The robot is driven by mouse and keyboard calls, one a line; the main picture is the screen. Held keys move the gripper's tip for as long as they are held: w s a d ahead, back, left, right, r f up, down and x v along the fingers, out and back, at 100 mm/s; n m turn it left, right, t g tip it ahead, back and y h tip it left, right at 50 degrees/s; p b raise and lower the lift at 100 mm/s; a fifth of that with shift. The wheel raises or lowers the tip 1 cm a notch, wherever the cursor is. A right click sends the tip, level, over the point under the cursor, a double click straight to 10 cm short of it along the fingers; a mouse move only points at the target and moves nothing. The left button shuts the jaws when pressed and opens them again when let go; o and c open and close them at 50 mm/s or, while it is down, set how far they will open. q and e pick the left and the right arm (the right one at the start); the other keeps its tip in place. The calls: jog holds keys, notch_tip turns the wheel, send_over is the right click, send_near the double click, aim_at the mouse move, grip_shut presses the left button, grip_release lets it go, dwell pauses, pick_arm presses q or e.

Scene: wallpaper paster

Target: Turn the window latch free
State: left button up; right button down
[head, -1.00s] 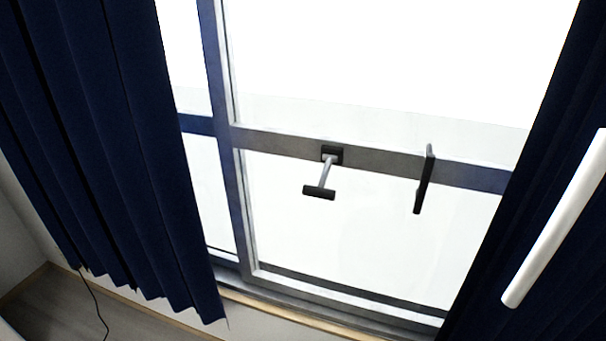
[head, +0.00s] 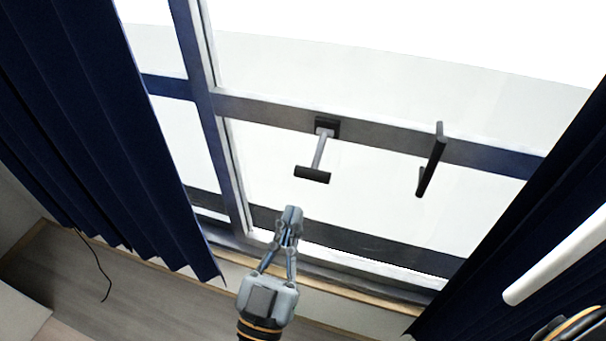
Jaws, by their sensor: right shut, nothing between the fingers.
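The window latch (head: 319,150) is on the window's grey cross rail (head: 266,112). It has a dark square base, a light grey stem pointing down toward me, and a dark crossbar at its end. My right gripper (head: 291,212) comes in from the bottom of the head view. Its fingers are shut with nothing between them. The fingertips point up and sit below the crossbar in the picture, slightly to its left, apart from it. My left gripper is not in view.
A dark pull handle (head: 432,162) stands out from the rail to the right of the latch. Dark blue curtains hang at the left (head: 95,140) and right (head: 500,240). A wooden sill (head: 345,299) runs below the window. A thin cable (head: 101,268) hangs at the lower left.

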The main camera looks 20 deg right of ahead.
notch_tip(320, 180, up, 5)
jog(key=p, duration=0.3)
send_over(311, 178)
jog(key=s+a, duration=0.1)
jog(key=s, duration=0.1)
jog(key=f, duration=0.3)
jog(key=shift+w+f, duration=0.3)
jog(key=shift+w, duration=0.05)
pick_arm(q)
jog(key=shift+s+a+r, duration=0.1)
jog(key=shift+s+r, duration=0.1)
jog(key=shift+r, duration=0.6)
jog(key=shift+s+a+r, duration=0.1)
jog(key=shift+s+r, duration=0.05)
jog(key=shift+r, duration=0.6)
pick_arm(e)
jog(key=shift+d+f, duration=0.1)
jog(key=shift+f, duration=0.35)
